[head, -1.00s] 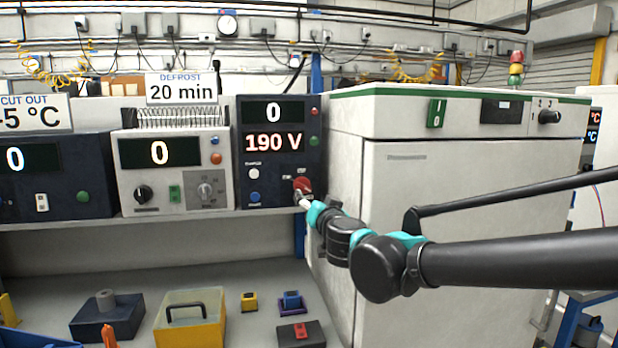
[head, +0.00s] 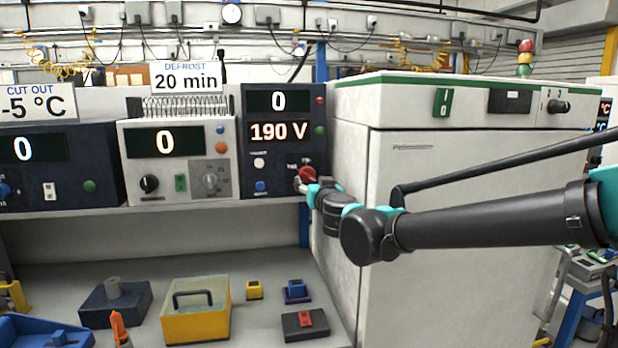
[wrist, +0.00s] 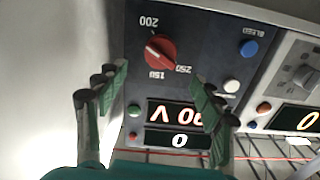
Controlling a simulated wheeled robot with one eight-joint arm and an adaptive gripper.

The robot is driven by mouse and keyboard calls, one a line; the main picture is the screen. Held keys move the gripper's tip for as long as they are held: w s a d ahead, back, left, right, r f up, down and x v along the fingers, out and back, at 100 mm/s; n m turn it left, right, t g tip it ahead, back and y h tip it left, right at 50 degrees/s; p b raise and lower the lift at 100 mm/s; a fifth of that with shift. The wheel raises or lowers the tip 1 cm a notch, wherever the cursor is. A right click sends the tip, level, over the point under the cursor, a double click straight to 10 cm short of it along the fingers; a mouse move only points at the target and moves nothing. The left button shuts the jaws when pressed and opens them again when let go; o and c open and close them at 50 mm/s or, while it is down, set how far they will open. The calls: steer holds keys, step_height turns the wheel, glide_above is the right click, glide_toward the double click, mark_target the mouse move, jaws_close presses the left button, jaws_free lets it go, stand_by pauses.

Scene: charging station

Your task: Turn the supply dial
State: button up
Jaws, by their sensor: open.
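The supply dial is a red knob (head: 307,175) low on the right of a dark blue unit (head: 284,145) on the shelf. The unit's displays read 0 and 190 V. The dial lies ahead of the fingertips, not clasped. In the head view my gripper (head: 303,186) is at the dial and partly hides it; contact cannot be told.
A white button (wrist: 231,86) and a blue button (wrist: 249,48) sit beside the dial. A light grey unit (head: 180,160) stands left of the blue one, and a large white cabinet (head: 440,190) stands right. Boxes lie on the lower bench (head: 250,320).

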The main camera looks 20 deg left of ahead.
mark_target(309, 176)
steer(key=x, duration=0.7)
steer(key=c, duration=1.2)
